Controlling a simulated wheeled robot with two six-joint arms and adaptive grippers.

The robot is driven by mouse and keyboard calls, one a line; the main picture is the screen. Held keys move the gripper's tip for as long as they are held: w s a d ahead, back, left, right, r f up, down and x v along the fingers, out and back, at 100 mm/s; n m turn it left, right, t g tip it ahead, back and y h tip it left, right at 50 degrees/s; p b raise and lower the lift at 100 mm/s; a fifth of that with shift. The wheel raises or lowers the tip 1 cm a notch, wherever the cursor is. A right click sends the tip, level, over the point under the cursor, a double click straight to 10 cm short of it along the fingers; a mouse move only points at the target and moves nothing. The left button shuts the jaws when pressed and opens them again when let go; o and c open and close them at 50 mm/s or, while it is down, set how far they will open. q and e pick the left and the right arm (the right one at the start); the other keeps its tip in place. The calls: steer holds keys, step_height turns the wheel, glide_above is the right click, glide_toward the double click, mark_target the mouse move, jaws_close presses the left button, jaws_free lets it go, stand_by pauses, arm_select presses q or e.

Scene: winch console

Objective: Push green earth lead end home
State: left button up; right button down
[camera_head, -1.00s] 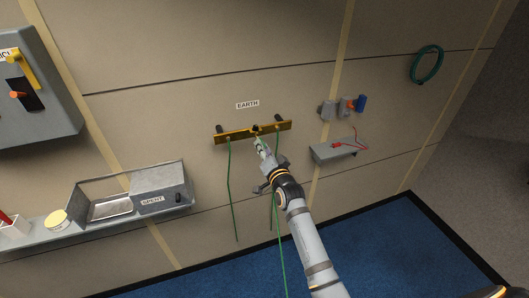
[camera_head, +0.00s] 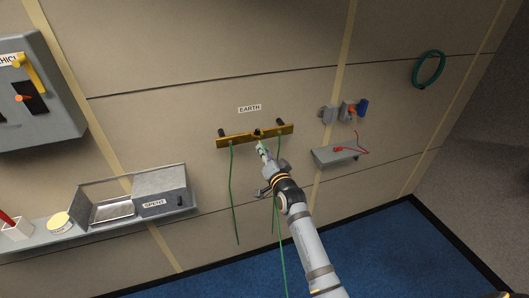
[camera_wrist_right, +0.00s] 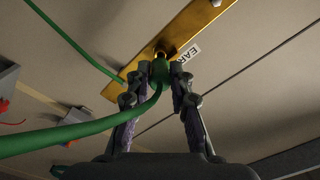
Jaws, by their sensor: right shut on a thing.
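The brass earth bar (camera_head: 278,131) is on the wall under the EARTH label. My right gripper (camera_head: 261,147) is at the bar's middle, just below it. In the right wrist view its two fingers (camera_wrist_right: 161,82) are shut on the green earth lead end (camera_wrist_right: 159,71). The lead end points at a brass fitting (camera_wrist_right: 161,53) at the bar (camera_wrist_right: 190,28) and meets it in the picture; how deep it sits I cannot tell. The held green lead (camera_wrist_right: 75,136) curves away to the lower left. My left gripper is not in view.
Another green lead (camera_head: 231,185) hangs from the bar's left part. A grey tray shelf (camera_head: 100,235) is at lower left. A green coil (camera_head: 427,67) hangs at upper right.

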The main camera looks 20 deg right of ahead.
steer(key=shift+p, duration=0.45)
stand_by(0.6)
steer(key=shift+w+b, duration=0.3)
steer(key=shift+w, duration=1.2)
steer(key=c, duration=1.1)
jaws_free()
steer(key=shift+s, duration=0.1)
steer(key=shift+s, duration=0.35)
steer(key=s, duration=1.1)
steer(key=shift+s+d, duration=0.15)
